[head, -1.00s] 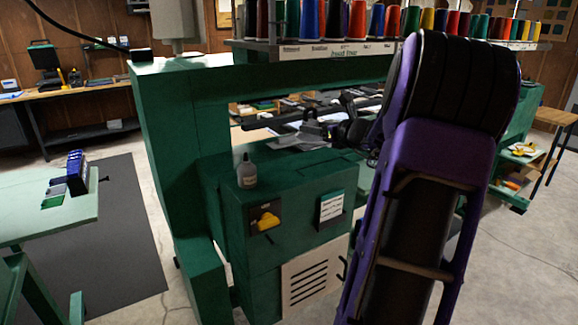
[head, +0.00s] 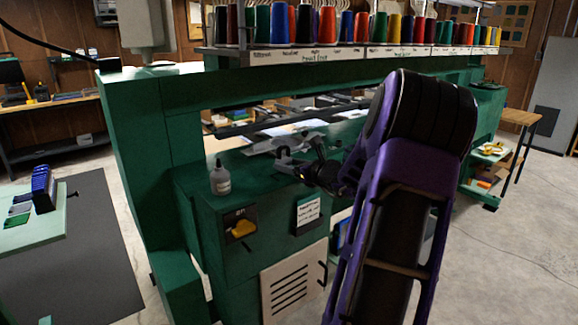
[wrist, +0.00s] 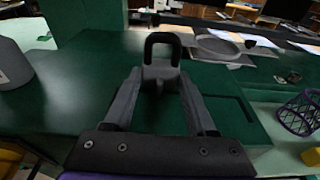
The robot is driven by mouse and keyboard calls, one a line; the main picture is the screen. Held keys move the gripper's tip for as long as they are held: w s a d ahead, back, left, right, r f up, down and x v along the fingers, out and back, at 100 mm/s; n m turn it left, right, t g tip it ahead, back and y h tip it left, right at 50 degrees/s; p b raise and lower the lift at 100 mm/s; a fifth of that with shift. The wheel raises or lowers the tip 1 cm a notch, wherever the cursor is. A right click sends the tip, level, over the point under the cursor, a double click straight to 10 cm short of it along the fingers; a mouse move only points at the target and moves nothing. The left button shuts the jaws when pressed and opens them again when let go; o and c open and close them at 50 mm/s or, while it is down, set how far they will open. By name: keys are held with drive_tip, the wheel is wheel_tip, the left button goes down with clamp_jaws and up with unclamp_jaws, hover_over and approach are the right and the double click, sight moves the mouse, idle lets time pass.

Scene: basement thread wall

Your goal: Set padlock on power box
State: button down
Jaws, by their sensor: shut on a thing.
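In the head view my gripper (head: 287,163) is over the top of the green box (head: 215,265), which I take for the power box, and the padlock is too small to make out.
A grey bottle (head: 220,180) stands on the box top, left of my gripper; it also shows in the wrist view (wrist: 14,65). A dark-edged rectangle (wrist: 228,109) lies right of the gripper. A wire basket (wrist: 299,112) stands at far right. Thread spools (head: 327,26) line the rack above.

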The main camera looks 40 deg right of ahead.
drive_tip(key=shift+f, duration=0.2)
drive_tip(key=shift+c, duration=1)
unclamp_jaws()
drive_tip(key=shift+r, duration=0.15)
drive_tip(key=shift+r, duration=0.15)
drive_tip(key=v, duration=1.2)
drive_tip(key=shift+p, duration=0.45)
